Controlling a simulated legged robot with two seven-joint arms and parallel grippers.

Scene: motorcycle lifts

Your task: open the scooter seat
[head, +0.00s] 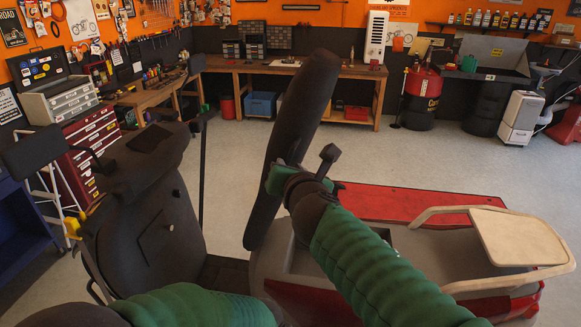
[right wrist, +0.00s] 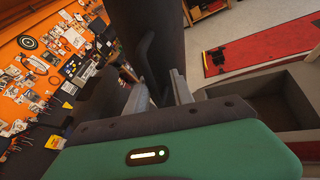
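The scooter seat (head: 292,140) is a long dark pad. It stands raised, almost upright and tilted slightly right, with the grey storage well (head: 310,250) exposed below it. My right gripper (head: 284,178) is at the lower right side of the raised seat; its fingers are mostly hidden there. In the right wrist view, its two grey fingers (right wrist: 160,90) are spread apart, with the dark seat (right wrist: 145,25) just beyond them. I cannot tell whether they touch it. The open well (right wrist: 285,100) also shows at the right. My left arm enters at the bottom left; its gripper is out of view.
The scooter's dark front with handlebar (head: 150,220) stands left of the seat. A tan rear rack (head: 515,237) is at the right, beside a red lift platform (head: 400,203). Workbenches (head: 290,68) line the back wall. Grey floor between is clear.

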